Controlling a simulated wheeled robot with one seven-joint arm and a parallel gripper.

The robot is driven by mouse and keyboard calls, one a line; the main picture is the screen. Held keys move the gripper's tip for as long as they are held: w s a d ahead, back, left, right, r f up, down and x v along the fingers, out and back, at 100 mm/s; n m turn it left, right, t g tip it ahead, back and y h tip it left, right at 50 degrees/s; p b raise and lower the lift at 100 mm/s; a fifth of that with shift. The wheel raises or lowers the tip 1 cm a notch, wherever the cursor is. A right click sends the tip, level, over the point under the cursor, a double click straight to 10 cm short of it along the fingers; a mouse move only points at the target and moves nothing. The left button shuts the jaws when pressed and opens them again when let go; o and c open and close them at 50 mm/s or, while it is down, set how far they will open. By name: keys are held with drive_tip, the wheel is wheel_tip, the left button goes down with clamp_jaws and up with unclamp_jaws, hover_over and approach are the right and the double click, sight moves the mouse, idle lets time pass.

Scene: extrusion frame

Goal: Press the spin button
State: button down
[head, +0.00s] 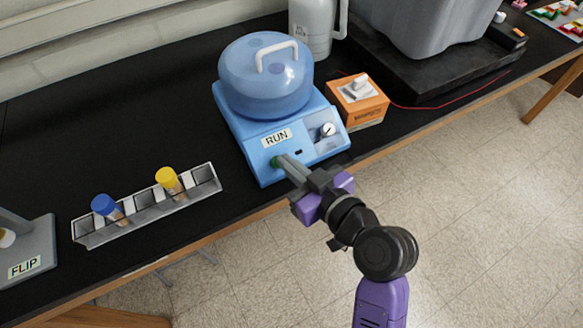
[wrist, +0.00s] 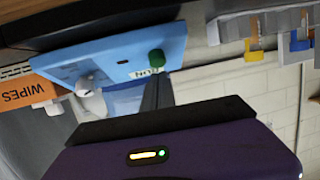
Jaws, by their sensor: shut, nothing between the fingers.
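The blue spin machine (head: 262,134) stands on the black bench with its clear blue domed lid (head: 262,88) down. Its front panel has a RUN label, a dial (head: 327,129) and a green button (head: 274,162). My gripper (head: 281,162) is shut and empty, with its fingertips right at the green button in the head view. In the wrist view the green button (wrist: 156,57) shows just beyond the finger ends (wrist: 157,82), near the RUN label. I cannot tell whether the tips touch the button or whether it is pushed in.
A tube rack (head: 148,205) with a blue-capped and a yellow-capped tube lies left of the machine. An orange wipes box (head: 358,104) stands close on its right. A FLIP device (head: 25,255) is at far left. The bench's front edge runs below the machine.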

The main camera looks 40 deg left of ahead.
drive_tip(key=b+v, duration=0.2)
drive_tip(key=v, duration=0.8)
drive_tip(key=shift+d+r, duration=0.25)
drive_tip(key=shift+r, duration=0.2)
